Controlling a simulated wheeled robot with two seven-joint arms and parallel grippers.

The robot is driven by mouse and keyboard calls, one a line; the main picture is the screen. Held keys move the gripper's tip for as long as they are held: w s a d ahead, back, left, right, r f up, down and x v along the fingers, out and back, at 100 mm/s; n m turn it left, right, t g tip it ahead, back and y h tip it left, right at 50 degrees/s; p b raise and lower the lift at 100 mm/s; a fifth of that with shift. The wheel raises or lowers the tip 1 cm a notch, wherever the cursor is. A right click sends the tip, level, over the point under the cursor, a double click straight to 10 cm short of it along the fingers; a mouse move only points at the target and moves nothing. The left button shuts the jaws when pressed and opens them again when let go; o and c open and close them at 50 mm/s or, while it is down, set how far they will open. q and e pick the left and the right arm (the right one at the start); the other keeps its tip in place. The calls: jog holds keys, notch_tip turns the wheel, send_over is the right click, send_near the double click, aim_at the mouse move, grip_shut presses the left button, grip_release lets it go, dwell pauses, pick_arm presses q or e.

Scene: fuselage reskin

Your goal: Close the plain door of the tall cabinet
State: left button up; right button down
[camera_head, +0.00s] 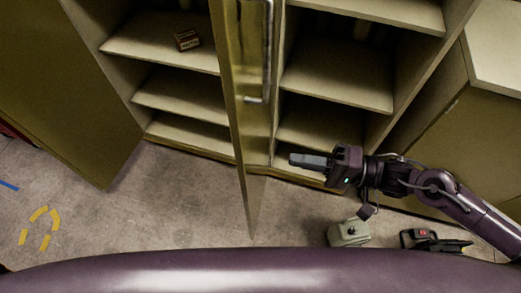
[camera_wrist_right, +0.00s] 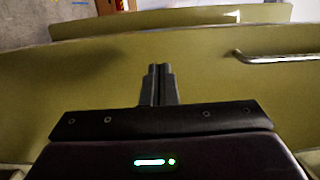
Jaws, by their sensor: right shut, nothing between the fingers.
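The tall cabinet (camera_head: 335,75) stands open, with its pale shelves showing. One olive door (camera_head: 65,90) is swung wide at the left, and no handle shows on it. A second door (camera_head: 244,130) stands out from the middle, seen nearly edge-on, with a metal handle (camera_head: 268,50). My right gripper (camera_head: 296,160) is shut and empty, right of the middle door and pointing left toward it with a gap. In the right wrist view the shut fingers (camera_wrist_right: 160,72) point at an olive panel (camera_wrist_right: 100,70) with a bar handle (camera_wrist_right: 280,57). My left gripper is out of view.
A small brown box (camera_head: 187,39) sits on a left shelf. A pale greenish case (camera_head: 348,232) and a dark item with a red part (camera_head: 430,240) lie on the floor below my right arm. A lower cabinet (camera_head: 450,140) stands at the right. The floor between the doors is clear.

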aim_at(245, 151)
jog(key=p+x, duration=0.1)
jog(key=x, duration=0.6)
jog(key=shift+w+a+r, duration=0.1)
jog(key=shift+a+r, duration=0.05)
jog(key=shift+a, duration=0.25)
jog(key=shift+w+a+p, duration=0.1)
jog(key=shift+a+p, duration=0.2)
jog(key=shift+a, duration=0.3)
